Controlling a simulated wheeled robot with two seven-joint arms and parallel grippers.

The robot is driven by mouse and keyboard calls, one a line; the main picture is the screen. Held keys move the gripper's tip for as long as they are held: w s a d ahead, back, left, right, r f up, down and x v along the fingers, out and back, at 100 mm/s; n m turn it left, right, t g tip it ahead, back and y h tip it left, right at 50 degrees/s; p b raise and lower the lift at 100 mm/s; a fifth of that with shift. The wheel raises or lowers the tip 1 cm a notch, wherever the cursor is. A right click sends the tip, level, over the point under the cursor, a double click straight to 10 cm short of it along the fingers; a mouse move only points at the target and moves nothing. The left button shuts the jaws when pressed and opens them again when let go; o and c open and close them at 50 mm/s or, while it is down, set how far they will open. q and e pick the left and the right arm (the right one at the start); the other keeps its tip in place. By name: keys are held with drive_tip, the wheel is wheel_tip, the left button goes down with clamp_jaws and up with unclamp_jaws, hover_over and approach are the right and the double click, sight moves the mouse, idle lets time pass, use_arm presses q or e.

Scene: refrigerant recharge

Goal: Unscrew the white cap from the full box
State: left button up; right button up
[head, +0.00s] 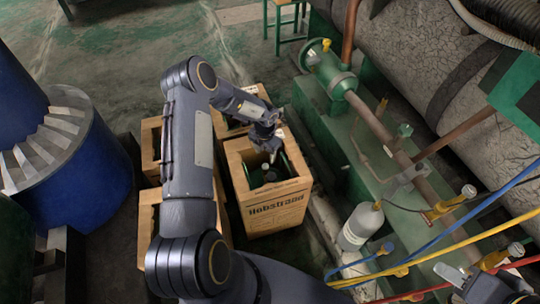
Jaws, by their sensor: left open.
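An open wooden box (276,216) with the lettering "Hobstrand" stands on the floor in the middle of the head view. Inside it a dark green cylinder with a small top fitting (269,176) shows in part. I cannot make out a white cap clearly; my gripper hides part of the box opening. My left gripper (270,155) is open and points down over the box opening, close above the fitting. I cannot tell whether it touches anything.
More wooden boxes (151,142) stand left of and behind this one, partly behind my left arm. A grey-white bottle (356,229) stands to the right. Blue, yellow (450,246) and red hoses cross the lower right. Green machinery (335,130) borders the right; a blue drum (95,180) stands left.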

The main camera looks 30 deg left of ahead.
sight(265, 166)
use_arm(q)
wheel_tip(265, 166, down, 9)
drive_tip(key=b, duration=0.8)
drive_tip(key=shift+r+p, duration=0.4)
drive_tip(key=shift+r, duration=0.2)
drive_tip(key=shift+f, duration=0.15)
drive_tip(key=c, duration=1)
